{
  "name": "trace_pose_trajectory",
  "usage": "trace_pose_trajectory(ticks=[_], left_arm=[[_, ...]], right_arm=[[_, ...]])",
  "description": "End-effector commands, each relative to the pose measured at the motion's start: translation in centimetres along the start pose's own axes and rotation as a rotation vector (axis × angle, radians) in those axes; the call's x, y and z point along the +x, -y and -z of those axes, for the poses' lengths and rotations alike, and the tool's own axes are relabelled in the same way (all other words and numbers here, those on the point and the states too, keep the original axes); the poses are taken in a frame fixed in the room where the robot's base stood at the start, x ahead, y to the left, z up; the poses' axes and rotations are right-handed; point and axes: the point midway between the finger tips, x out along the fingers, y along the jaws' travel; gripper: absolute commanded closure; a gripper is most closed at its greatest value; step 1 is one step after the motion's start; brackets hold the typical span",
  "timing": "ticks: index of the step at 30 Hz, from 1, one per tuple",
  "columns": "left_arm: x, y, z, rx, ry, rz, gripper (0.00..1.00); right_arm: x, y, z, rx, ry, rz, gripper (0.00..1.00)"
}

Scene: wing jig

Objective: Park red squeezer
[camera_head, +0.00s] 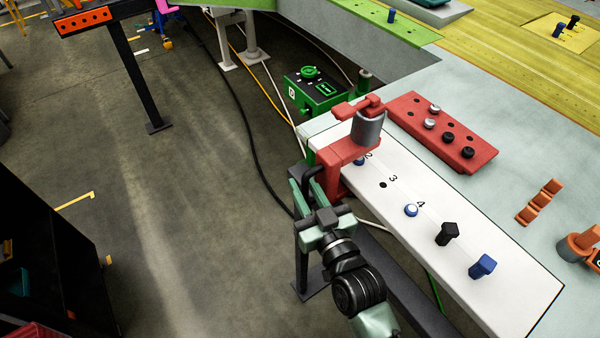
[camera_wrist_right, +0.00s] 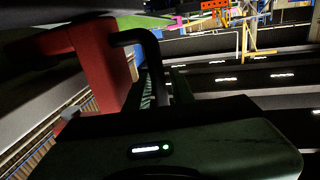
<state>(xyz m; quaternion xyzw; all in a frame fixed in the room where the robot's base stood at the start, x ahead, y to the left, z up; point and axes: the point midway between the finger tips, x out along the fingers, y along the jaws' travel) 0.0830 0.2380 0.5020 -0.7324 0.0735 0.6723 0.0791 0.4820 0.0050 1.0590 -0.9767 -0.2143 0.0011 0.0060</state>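The red squeezer (camera_head: 338,178) is a red C-shaped frame with a grey cylinder (camera_head: 369,129) on top and a black bent handle. It is at the left end of the white numbered strip (camera_head: 480,292), by the mark 2, reaching over the strip's near edge. I cannot tell whether it touches the strip. My right gripper (camera_head: 311,190) has its fingers around the black handle (camera_wrist_right: 148,48). In the right wrist view the red frame (camera_wrist_right: 98,62) stands just beyond the fingers. My left gripper is not in view.
Along the strip are a blue pin beside the squeezer, an open hole at 3, a white-topped pin (camera_head: 411,210) at 4, and black and blue blocks. A red block with pegs (camera_head: 440,132) lies behind. A green box (camera_head: 316,92) stands beyond the strip's left end.

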Motion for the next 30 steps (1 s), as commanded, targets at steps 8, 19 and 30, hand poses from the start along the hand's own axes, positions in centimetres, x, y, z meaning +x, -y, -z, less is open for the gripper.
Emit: trace_pose_trajectory(ticks=[8, 19, 30], left_arm=[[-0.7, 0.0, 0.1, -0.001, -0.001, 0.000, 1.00], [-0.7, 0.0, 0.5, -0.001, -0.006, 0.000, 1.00], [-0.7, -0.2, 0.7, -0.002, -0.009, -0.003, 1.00]], right_arm=[[2.5, 0.0, 0.0, 0.001, 0.000, -0.001, 0.77], [2.5, 0.0, -0.1, 0.000, 0.001, -0.001, 1.00], [2.5, -0.1, -0.1, 0.000, 0.002, -0.001, 1.00]])
